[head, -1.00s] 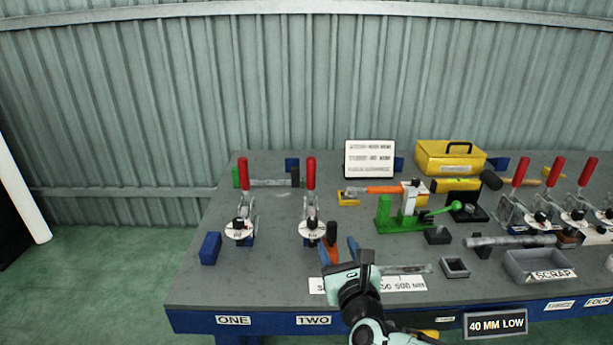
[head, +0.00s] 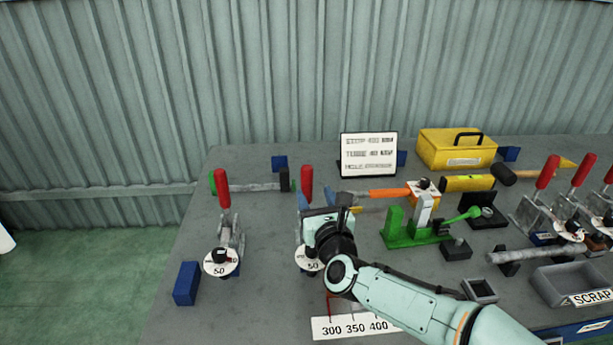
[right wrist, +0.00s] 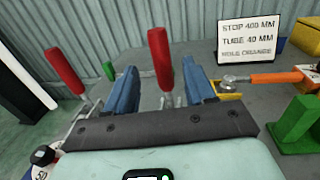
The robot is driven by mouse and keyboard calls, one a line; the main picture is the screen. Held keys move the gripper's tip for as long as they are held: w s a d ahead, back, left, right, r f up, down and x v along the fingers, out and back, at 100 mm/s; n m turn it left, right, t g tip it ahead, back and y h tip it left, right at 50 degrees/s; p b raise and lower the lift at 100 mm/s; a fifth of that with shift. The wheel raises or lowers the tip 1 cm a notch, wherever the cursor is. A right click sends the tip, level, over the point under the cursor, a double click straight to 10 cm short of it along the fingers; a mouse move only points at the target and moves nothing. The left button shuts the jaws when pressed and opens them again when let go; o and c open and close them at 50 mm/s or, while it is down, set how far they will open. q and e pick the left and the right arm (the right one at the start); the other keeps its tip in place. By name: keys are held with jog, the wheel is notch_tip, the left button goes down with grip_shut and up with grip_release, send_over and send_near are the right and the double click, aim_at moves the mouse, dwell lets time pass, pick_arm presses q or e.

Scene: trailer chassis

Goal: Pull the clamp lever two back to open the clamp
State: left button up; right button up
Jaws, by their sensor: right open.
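Clamp two's lever is the second red upright handle from the left (head: 306,186). It stands upright above its clamp, whose body is mostly hidden behind my right gripper (head: 322,202). In the right wrist view the red lever (right wrist: 159,58) shows between the two blue fingers of the open gripper (right wrist: 160,72). The fingers are apart, one on each side of the lever in the picture; no contact is visible. My left gripper is out of view.
Clamp one (head: 223,190) stands to the left with its red lever upright. A green fixture (head: 402,236) and orange-handled tool (head: 388,194) lie to the right. A sign (head: 368,156) and yellow toolbox (head: 455,149) stand behind. A grey scrap bin (head: 575,283) is at right.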

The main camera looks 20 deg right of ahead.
aim_at(308, 181)
jog(key=w, duration=0.8)
jog(key=shift+w+d+p, duration=0.1)
jog(key=shift+d+p, duration=0.05)
jog(key=shift+p, duration=0.25)
